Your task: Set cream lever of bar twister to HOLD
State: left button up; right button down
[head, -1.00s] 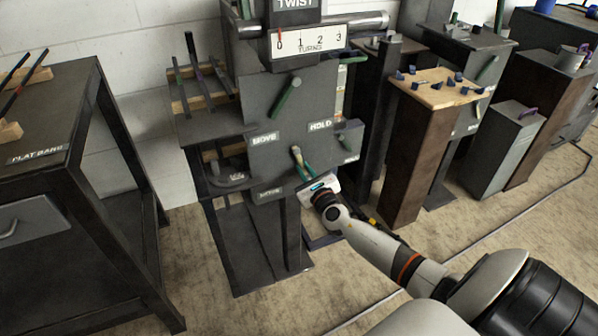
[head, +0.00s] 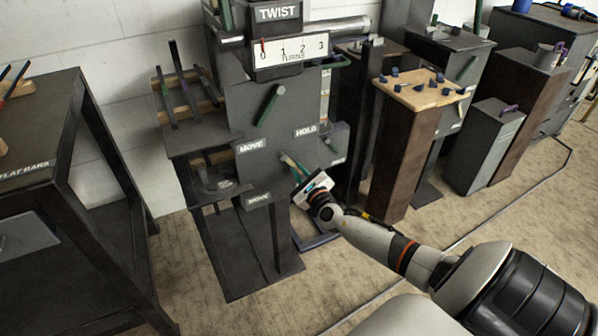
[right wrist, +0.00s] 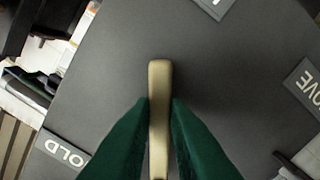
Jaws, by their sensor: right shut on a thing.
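The bar twister (head: 285,100) is a dark grey machine with a TWIST sign and a 0-to-3 turns scale. The cream lever (right wrist: 158,90) lies between the dark green fingertips in the right wrist view, its rounded end showing beyond them. My right gripper (head: 292,164) is shut on it at the front panel; it also shows in the right wrist view (right wrist: 159,112). In the head view the lever is mostly hidden by the fingers. My left gripper is out of view.
A slanted green handle (head: 268,105) sits on the panel above the lever. A FLAT BARS table (head: 45,130) stands at left. A brown pedestal with a wooden board of blue pieces (head: 408,150) and a grey cabinet (head: 484,150) stand at right. Floor in front is clear.

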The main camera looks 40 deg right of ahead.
jog(key=c, duration=1.4)
grip_release()
jog(key=shift+s, duration=0.1)
